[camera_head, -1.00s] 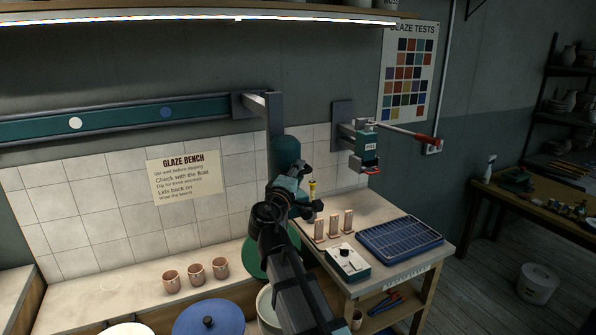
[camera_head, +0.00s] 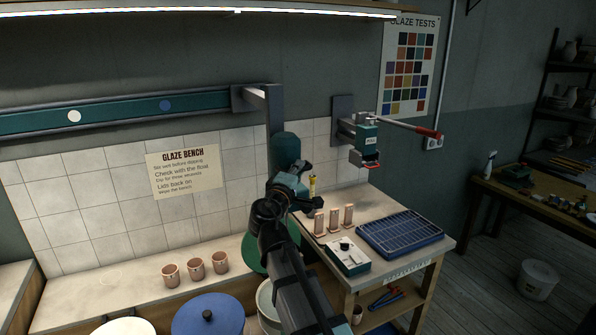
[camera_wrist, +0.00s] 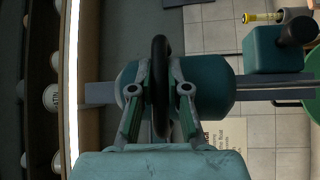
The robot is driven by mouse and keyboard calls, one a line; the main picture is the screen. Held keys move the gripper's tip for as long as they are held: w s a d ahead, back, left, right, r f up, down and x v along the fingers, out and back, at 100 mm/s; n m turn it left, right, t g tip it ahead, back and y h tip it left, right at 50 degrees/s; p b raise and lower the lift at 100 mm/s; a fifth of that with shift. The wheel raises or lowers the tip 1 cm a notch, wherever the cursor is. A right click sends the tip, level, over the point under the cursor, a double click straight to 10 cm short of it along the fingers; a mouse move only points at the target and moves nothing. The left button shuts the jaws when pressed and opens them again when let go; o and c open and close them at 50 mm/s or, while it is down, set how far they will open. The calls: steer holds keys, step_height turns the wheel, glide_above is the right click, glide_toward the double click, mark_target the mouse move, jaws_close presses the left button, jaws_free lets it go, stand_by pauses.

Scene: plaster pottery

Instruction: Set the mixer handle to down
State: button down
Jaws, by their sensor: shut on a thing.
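The mixer's green rounded motor housing (camera_head: 287,150) hangs on a grey wall rail left of centre, and it fills the middle of the wrist view (camera_wrist: 210,88). In the wrist view, the black mixer handle (camera_wrist: 160,85) is a long rounded bar in front of the housing. My gripper (camera_wrist: 160,92) is shut on this bar, one finger on each side. The wrist view is turned sideways, with the lamp strip at the left, and the bar runs up and down in it. In the head view, my dark arm and wrist partly hide the gripper and mixer.
A wall-mounted press with a red-ended lever (camera_head: 425,133) stands right of the mixer. Below are upright tiles (camera_head: 333,219), a control box (camera_head: 347,257) and a blue tray (camera_head: 400,237). Several terracotta mugs (camera_head: 195,268) and a blue lid (camera_head: 208,318) are at the left.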

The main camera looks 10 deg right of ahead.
step_height(320, 180, down, 18)
steer(key=b, duration=1.6)
steer(key=shift+s+f, duration=0.1)
steer(key=c, duration=1.1)
jaws_free()
steer(key=shift+c, duration=0.2)
steer(key=v, duration=1.2)
